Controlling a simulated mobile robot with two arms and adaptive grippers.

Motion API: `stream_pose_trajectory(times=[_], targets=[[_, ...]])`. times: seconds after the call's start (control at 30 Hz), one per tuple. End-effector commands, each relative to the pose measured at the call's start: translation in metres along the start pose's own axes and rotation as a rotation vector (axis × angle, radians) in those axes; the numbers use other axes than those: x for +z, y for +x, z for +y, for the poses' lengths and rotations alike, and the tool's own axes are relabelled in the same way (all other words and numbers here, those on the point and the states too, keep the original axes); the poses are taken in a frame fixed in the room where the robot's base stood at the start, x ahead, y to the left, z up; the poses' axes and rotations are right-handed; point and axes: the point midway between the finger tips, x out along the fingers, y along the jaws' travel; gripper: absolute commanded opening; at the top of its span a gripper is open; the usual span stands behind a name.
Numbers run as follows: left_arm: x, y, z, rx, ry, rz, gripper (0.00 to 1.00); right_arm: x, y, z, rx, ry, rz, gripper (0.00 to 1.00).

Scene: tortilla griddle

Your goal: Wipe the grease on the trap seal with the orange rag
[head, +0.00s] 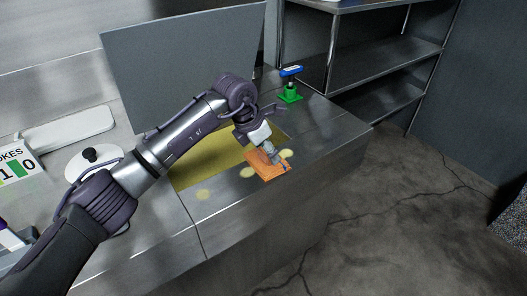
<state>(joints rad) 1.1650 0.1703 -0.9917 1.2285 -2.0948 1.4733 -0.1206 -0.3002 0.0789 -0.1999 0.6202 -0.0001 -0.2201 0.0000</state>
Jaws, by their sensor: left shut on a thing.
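The orange rag (260,171) lies flat at the front edge of the steel counter. My left gripper (279,163) reaches down onto it from above and is shut on it. Pale yellow grease spots show around the rag: one (246,173) just left of it, one (203,194) further left, and another at its right side, partly hidden. The yellow-olive panel (195,172) behind the rag is partly covered by my left arm. I cannot tell which part is the trap seal. My right gripper is out of view.
A green stand with a blue-topped handle (290,90) is at the back right of the counter. A grey upright panel (180,70) rises behind my arm. A white round lid (92,160) and a number sign (18,165) are at left. Steel shelves (385,65) stand at right.

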Motion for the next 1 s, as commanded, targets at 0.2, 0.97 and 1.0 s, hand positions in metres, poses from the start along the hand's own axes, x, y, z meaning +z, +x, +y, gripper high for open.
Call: stream_pose_trajectory(times=[0.2,0.97,1.0], targets=[[0.005,0.007,-0.001,-0.002,0.000,0.005,0.24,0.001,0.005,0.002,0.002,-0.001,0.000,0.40],[0.045,0.020,-0.001,-0.002,-0.001,0.005,0.24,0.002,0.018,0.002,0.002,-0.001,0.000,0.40],[0.046,0.021,0.000,-0.002,-0.001,0.005,0.24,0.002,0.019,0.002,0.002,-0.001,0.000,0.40]])
